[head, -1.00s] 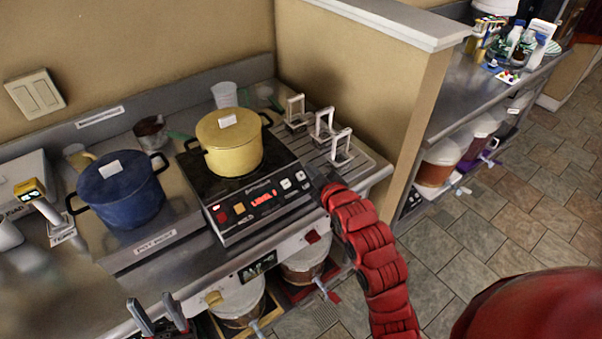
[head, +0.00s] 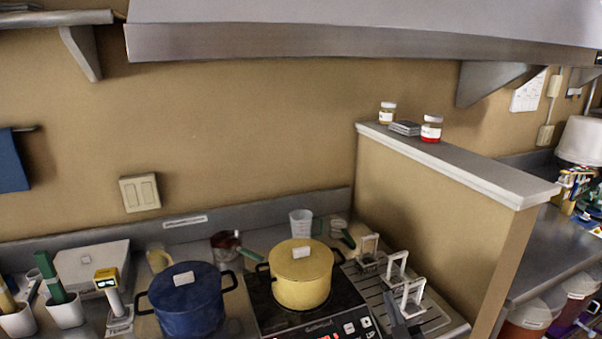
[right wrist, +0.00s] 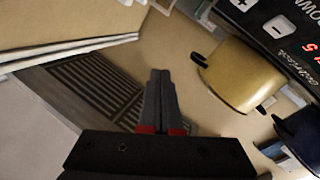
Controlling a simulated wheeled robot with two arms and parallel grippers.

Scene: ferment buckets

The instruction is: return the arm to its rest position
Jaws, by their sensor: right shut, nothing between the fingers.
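My right gripper shows at the bottom of the head view (head: 398,322) as grey fingers beside the white upright frames. In the right wrist view its two fingers (right wrist: 161,98) are together with nothing between them. The yellow pot (head: 302,275) stands on the black cooktop (head: 318,318), left of the gripper. It also shows in the right wrist view (right wrist: 235,77), apart from the fingers. My left gripper is in neither current view.
A blue pot (head: 188,305) stands left of the cooktop. White frames (head: 397,265) stand on the slotted drain board, close to the right gripper. A half-wall (head: 440,220) with jars on its ledge rises to the right. A metal hood (head: 360,40) hangs above.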

